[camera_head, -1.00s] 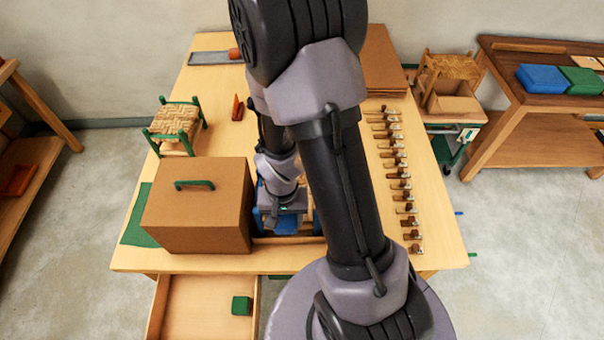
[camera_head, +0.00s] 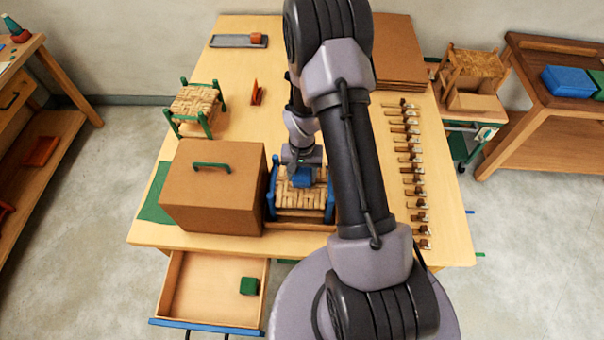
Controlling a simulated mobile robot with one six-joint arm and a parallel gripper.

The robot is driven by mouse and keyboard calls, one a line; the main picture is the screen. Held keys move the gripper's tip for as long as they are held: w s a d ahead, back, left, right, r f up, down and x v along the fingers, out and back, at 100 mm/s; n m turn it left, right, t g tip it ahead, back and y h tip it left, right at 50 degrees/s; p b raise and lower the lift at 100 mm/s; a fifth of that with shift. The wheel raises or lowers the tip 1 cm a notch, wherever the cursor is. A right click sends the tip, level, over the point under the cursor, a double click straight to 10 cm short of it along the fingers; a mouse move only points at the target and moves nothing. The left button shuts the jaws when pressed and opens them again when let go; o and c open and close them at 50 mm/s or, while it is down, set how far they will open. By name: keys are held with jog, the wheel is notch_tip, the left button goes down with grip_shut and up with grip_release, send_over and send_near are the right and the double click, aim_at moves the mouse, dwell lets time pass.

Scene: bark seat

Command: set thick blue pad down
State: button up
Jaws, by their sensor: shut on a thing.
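A small thick blue pad (camera_head: 303,179) shows just below my gripper (camera_head: 303,170), which is shut on it. The pad is over the back part of a stool's woven seat (camera_head: 299,198). I cannot tell whether it touches the weave. The stool has blue posts (camera_head: 271,192) and stands on the table right of a brown box. My gripper hides the pad's top, and the fingertips are hard to make out.
The brown box (camera_head: 212,190) stands close left of the stool. A green-framed stool (camera_head: 195,107) is behind it. Several tools (camera_head: 413,170) line the table's right side. An open drawer (camera_head: 215,285) holds a green block (camera_head: 249,286). A side bench holds a blue block (camera_head: 569,82).

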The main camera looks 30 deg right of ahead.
jog(key=o, duration=1.3)
jog(key=shift+f, duration=0.1)
